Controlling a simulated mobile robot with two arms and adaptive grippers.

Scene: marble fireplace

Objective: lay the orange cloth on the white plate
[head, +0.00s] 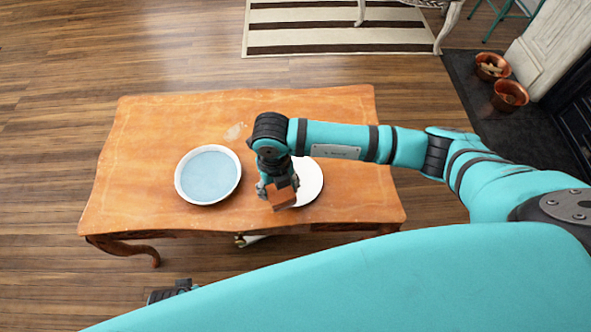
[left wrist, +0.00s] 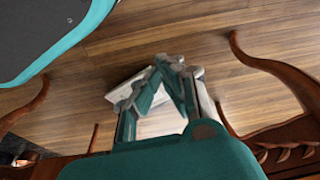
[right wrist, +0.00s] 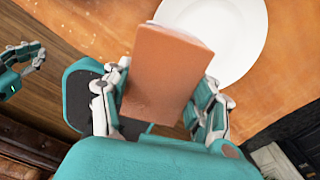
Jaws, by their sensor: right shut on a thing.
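The orange cloth (head: 283,198) looks like a thick, folded rectangular block. My right gripper (head: 272,187) is shut on it and holds it over the left front part of the white plate (head: 309,183). In the right wrist view the cloth (right wrist: 168,75) stands up between the fingers and covers part of the plate (right wrist: 230,35). Whether the cloth touches the plate cannot be told. My left gripper (left wrist: 172,62) has its fingertips together in the left wrist view, with nothing seen between them. It is low beside the table's front edge and also shows in the right wrist view (right wrist: 30,60).
A round white-rimmed dish with a blue-grey inside (head: 180,178) stands left of the plate on the wooden table (head: 140,135). The table's left and back parts are mostly clear. A striped rug (head: 330,28) and copper pots (head: 508,95) lie beyond it.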

